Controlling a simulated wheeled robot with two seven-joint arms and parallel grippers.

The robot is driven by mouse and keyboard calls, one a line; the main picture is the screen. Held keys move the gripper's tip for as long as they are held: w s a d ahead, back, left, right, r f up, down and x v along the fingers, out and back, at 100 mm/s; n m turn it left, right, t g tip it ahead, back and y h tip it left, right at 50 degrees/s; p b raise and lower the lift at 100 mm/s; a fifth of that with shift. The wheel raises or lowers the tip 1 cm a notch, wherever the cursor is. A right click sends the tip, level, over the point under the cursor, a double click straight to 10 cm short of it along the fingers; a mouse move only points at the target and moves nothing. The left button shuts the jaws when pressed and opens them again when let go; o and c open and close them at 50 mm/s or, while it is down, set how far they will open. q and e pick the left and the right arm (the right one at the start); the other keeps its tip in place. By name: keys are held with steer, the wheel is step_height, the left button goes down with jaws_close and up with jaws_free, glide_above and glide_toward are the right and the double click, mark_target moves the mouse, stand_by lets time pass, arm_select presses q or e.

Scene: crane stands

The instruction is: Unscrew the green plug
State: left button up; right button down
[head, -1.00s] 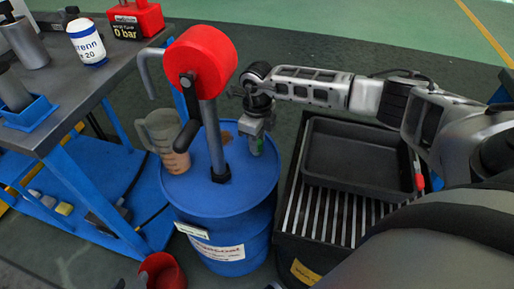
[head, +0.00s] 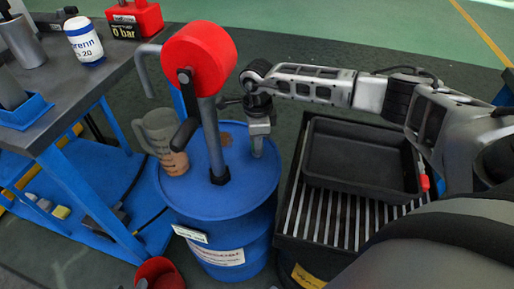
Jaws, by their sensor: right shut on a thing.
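The blue drum (head: 240,192) stands upright in the middle, with a hand pump with a red round housing (head: 200,55) fixed in its lid. My right gripper (head: 257,152) points straight down onto the drum lid, right of the pump's pipe. It is shut on the green plug at the lid, and its fingers hide the plug from this angle. My left gripper is not in view.
A measuring jug (head: 163,142) with brownish liquid stands on the lid's left side. A black tray (head: 358,158) lies on a slatted grate at right. A workbench (head: 75,110) with bottle and red gauge box is left. A red bucket (head: 160,272) stands at lower left.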

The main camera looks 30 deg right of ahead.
steer(key=n+b, duration=0.1)
steer(key=n, duration=0.1)
steer(key=shift+w+n, duration=0.1)
steer(key=shift+n, duration=0.3)
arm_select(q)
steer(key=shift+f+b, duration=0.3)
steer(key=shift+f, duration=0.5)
arm_select(e)
steer(key=shift+r+n, duration=0.1)
steer(key=shift+n, duration=1.1)
steer(key=shift+n+b, duration=0.3)
steer(key=shift+n, duration=0.2)
steer(key=n+b, duration=0.1)
steer(key=n, duration=0.2)
steer(key=shift+n, duration=0.6)
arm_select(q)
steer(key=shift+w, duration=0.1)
